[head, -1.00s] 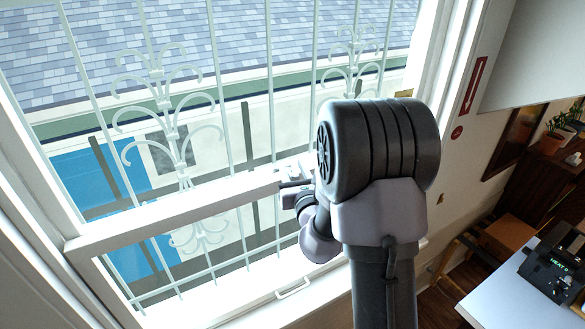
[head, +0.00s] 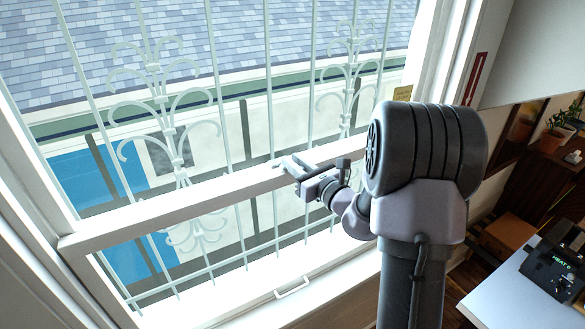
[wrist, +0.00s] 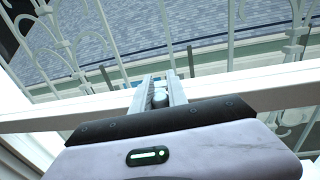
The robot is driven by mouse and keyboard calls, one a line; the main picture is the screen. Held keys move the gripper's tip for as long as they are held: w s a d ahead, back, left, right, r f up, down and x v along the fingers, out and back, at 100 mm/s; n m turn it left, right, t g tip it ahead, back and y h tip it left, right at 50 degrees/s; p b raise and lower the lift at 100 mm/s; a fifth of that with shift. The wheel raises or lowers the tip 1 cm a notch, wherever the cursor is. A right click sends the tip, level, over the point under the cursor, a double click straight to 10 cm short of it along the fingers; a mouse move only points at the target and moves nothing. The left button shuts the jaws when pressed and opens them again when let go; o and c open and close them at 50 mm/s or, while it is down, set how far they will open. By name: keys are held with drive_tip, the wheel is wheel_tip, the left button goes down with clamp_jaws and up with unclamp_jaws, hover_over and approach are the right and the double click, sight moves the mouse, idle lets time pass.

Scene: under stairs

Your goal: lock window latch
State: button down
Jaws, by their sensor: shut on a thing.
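The window latch shows as a small grey rounded piece (wrist: 160,98) between my two fingers in the wrist view. It is at the white horizontal rail (head: 185,208) of the window sash. My gripper (head: 286,164) is at the top of this rail, right of its middle in the head view, and covers most of the latch there. In the wrist view my gripper (wrist: 160,80) has its fingers close together on either side of the grey piece, reaching across the rail. I cannot tell which way the latch is turned.
White window bars (head: 215,90) with scrollwork stand behind the rail. A white handle (head: 292,288) is on the lower sash bar. A white table (head: 530,300) with a black device (head: 560,270) is at the lower right. Plants and a cabinet are beyond it.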

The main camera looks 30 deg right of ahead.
drive_tip(key=n+g+y, duration=0.1)
drive_tip(key=n+y, duration=0.1)
drive_tip(key=n+g+y+b, duration=0.1)
drive_tip(key=y, duration=0.2)
drive_tip(key=w+d+n+g+y+b, duration=0.1)
drive_tip(key=n+y, duration=0.1)
drive_tip(key=y, duration=0.1)
drive_tip(key=shift+f+n, duration=0.1)
drive_tip(key=shift+n, duration=0.2)
drive_tip(key=shift+w+d+n+g+y+b, duration=0.1)
drive_tip(key=shift+w+n+g+y+b, duration=0.1)
drive_tip(key=shift+n+g+y, duration=0.75)
drive_tip(key=shift+w+d+n+g+y+b, duration=0.1)
drive_tip(key=shift+w+n+g+y+b, duration=0.15)
drive_tip(key=shift+n+g+y, duration=0.65)
drive_tip(key=shift+w+n+g+y+b, duration=0.2)
drive_tip(key=shift+n+g+y, duration=0.5)
drive_tip(key=shift+g, duration=0.75)
drive_tip(key=c, duration=1.3)
unclamp_jaws()
drive_tip(key=shift+a, duration=0.1)
